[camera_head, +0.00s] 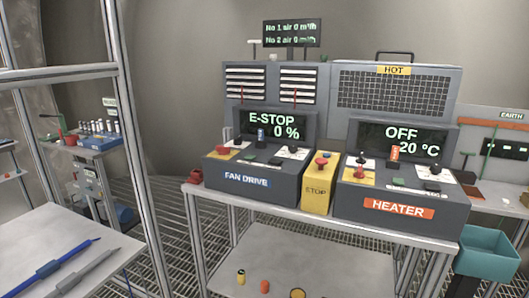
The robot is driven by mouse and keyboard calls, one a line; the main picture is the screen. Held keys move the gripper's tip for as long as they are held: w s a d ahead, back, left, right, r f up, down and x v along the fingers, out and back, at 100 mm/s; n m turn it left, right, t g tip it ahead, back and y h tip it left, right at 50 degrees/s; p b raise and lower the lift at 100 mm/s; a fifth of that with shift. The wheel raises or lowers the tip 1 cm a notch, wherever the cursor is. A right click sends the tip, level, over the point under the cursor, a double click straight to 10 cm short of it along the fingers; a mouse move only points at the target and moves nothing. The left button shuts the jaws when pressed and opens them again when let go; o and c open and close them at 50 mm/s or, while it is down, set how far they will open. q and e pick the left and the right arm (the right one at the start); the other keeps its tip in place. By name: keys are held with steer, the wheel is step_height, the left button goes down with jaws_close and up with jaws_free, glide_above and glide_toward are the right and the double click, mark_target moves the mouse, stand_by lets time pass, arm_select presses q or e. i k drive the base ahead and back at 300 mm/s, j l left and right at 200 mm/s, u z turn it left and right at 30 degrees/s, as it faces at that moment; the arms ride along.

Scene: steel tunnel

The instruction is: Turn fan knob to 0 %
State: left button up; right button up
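The fan drive console (250,178) stands on the left of the central bench, with its blue "FAN DRIVE" label facing me. Its display (272,124) reads "E-STOP" and "0 %". A red control (237,141) sits at the left of its sloped panel. A dark round control (275,161) sits near the front, and another dark control (292,149) at the right. I cannot tell which of these is the fan knob or where it points. Neither gripper is in view.
A yellow stop box (318,190) with a red button stands between the fan drive and the heater console (395,195), which reads "OFF 20 °C". A metal rack post (130,130) rises at left. A teal bin (487,256) is at lower right. Small items lie on the lower shelf (310,258).

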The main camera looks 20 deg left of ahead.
mark_target(293, 148)
steer(key=i+l, duration=0.3)
steer(key=i, duration=0.15)
steer(key=i+l+u, duration=0.1)
steer(key=i+l, duration=0.15)
steer(key=i, duration=0.2)
